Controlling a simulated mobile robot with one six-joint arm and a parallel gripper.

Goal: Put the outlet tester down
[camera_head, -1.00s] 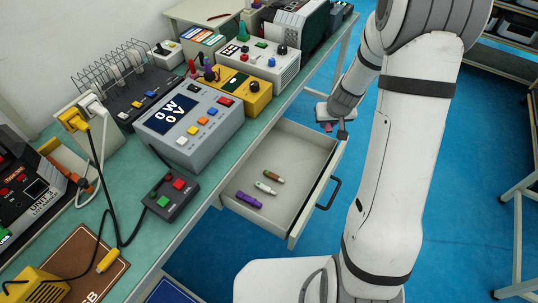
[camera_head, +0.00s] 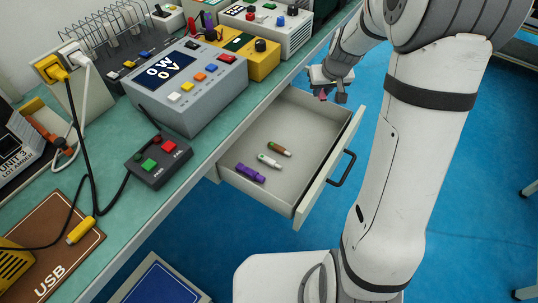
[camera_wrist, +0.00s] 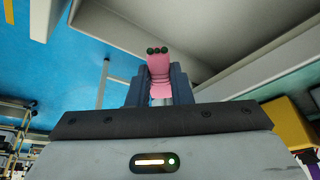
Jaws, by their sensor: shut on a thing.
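My gripper (camera_wrist: 159,88) is shut on a pink outlet tester (camera_wrist: 159,70) with dark green dots at its end, seen in the wrist view. In the head view my gripper (camera_head: 326,91) hangs near the far end of the open drawer (camera_head: 335,152). Only a small pink bit of the tester (camera_head: 322,96) shows there. The tester is in the air. In the drawer lie a purple stick (camera_head: 250,173), a white one (camera_head: 269,160) and a brown one (camera_head: 279,149), all near the left side.
The green bench (camera_head: 130,228) holds a grey meter box (camera_head: 200,88), a yellow box (camera_head: 247,58), a button box (camera_head: 159,161) and a brown USB mat (camera_head: 50,260). The drawer's right part and far end are bare. A blue panel (camera_head: 160,282) is below the bench.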

